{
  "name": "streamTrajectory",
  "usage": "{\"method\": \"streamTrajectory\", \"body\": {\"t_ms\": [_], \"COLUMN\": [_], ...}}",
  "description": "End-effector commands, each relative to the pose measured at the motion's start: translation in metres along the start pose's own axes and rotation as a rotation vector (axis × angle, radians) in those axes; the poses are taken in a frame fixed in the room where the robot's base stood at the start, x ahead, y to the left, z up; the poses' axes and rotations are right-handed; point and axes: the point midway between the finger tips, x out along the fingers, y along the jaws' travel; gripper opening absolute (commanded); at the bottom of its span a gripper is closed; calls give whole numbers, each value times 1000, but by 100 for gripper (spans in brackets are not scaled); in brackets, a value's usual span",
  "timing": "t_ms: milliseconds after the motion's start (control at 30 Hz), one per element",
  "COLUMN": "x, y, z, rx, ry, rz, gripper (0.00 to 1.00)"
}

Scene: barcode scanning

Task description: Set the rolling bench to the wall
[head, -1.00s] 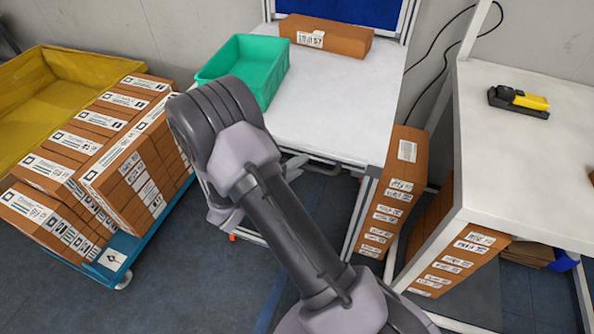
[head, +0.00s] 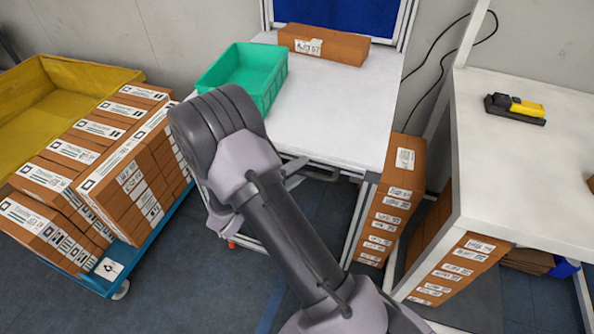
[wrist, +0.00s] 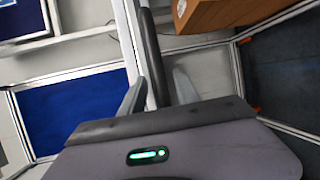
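The rolling bench (head: 325,125) has a white top and a blue back panel (head: 345,12), and stands close to the wall at the back. It carries a green crate (head: 222,77) and a long brown box (head: 345,49). In the head view my arm covers its front left part, and my gripper is mostly hidden at its front edge. In the wrist view my gripper (wrist: 160,90) has its fingers on either side of a dark bar (wrist: 150,45), which seems to be the bench's handle. I cannot tell whether the fingers press on it.
A blue cart (head: 150,245) with stacked brown boxes and a yellow tub (head: 60,85) stands at left. A stack of boxes (head: 392,205) is close beside the bench's right side. A white table (head: 530,170) with a yellow-black scanner (head: 515,108) is at right. A cable hangs on the wall.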

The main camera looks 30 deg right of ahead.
Motion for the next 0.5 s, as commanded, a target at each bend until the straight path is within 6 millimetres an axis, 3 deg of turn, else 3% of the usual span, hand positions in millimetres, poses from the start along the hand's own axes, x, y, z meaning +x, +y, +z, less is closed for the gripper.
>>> {"method": "streamTrajectory", "body": {"t_ms": [167, 500], "x": [-19, -121], "y": [2, 4], "z": [-1, -1], "rx": [-2, 0], "ry": [4, 6], "rz": [0, 0], "gripper": [38, 38]}}
